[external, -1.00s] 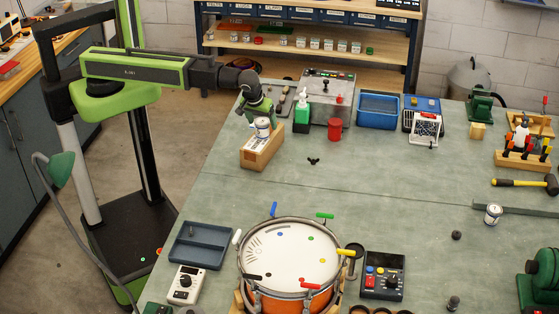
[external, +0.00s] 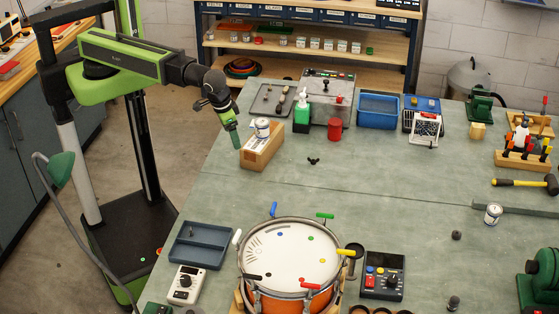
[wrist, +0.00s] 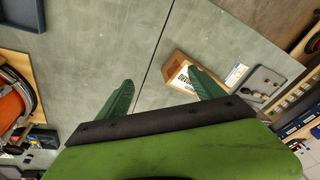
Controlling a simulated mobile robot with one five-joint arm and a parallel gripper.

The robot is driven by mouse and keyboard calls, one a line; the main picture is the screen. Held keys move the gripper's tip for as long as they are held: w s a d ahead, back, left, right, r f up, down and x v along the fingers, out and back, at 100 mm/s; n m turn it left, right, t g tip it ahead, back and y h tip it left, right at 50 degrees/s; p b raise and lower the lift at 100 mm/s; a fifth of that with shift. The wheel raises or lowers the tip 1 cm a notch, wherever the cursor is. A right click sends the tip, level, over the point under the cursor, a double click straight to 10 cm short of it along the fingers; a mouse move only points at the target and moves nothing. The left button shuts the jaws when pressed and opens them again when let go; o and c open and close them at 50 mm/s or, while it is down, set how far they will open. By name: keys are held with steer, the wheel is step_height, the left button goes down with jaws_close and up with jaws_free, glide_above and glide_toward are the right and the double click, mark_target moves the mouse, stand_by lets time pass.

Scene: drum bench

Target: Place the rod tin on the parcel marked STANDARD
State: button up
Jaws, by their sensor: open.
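A small white tin (external: 262,124) with a blue band stands upright on a brown parcel (external: 257,160) near the bench's far left edge. The parcel has a white label, too small to read; it also shows in the wrist view (wrist: 176,82). I cannot read which tin holds rods. My gripper (external: 236,143) points down just left of the parcel, apart from the tin. In the wrist view its green fingers (wrist: 163,88) are spread with nothing between them.
A green bottle (external: 302,113), a red can (external: 334,130) and a blue tray (external: 378,111) stand behind the parcel to the right. A drum (external: 290,262) stands at the front. The bench between drum and parcel is mostly clear.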

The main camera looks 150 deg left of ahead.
steer(key=w+d+m+t+h, duration=0.1)
steer(key=w+d+m+h, duration=0.1)
steer(key=d+m, duration=1.3)
steer(key=d, duration=1.4)
steer(key=shift+d+f+m+h, duration=0.15)
steer(key=shift+f+m+h, duration=0.2)
steer(key=shift+m+h, duration=0.05)
steer(key=shift+s, duration=0.1)
